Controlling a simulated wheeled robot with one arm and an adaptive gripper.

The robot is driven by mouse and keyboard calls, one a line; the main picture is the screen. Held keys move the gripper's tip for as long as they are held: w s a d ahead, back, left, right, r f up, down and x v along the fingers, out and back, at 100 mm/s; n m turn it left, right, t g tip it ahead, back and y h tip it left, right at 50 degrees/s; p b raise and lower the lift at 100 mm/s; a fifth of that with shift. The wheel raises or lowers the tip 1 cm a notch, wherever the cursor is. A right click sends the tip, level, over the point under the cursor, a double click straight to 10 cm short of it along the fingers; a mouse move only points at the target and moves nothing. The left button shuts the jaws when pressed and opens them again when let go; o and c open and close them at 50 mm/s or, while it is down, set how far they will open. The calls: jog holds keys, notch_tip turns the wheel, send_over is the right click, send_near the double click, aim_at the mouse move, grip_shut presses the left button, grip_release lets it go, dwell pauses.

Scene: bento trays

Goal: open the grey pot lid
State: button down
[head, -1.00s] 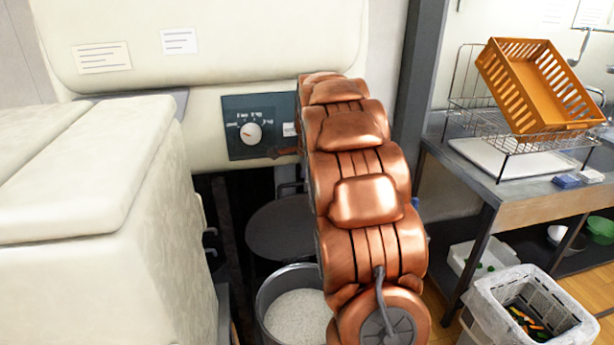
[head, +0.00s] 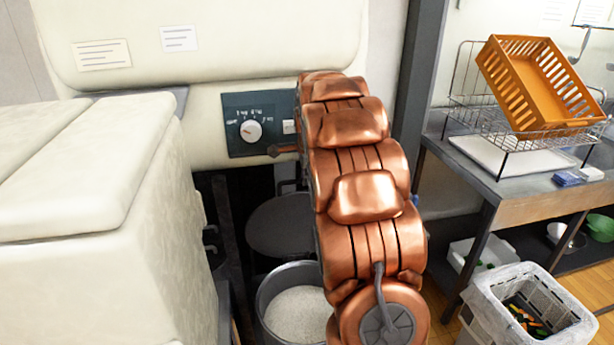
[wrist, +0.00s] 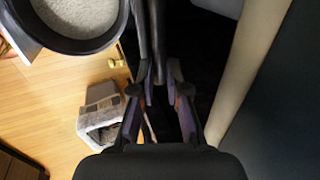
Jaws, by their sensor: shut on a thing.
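The grey pot (head: 264,300) stands low in the middle of the head view, its mouth uncovered and white rice inside. The round dark grey lid (head: 277,228) is raised and tilted behind the pot's mouth, partly hidden by my copper arm. In the wrist view the pot (wrist: 118,28) is at the top left. My gripper (wrist: 158,82) is shut on a narrow dark bar (wrist: 155,35), which appears to be part of the lid; I cannot tell handle from rim. The gripper is hidden behind my arm in the head view.
A cream cabinet (head: 95,240) stands close on the left. A control panel with a dial (head: 251,131) is above the pot. A bin with a liner (head: 480,310) stands at the lower right. A shelf table (head: 520,190) holds a rack and an orange basket (head: 560,85).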

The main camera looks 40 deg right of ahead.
jog(key=shift+t+h, duration=0.4)
jog(key=shift+t, duration=0.4)
jog(key=s+b, duration=0.1)
jog(key=s+a+b, duration=0.1)
jog(key=s+b, duration=0.1)
jog(key=s+a+f+b, duration=0.1)
jog(key=s, duration=0.1)
jog(key=shift+s+a+f, duration=0.1)
jog(key=shift+a, duration=0.15)
jog(key=c, duration=1.2)
grip_release()
jog(key=v, duration=1.2)
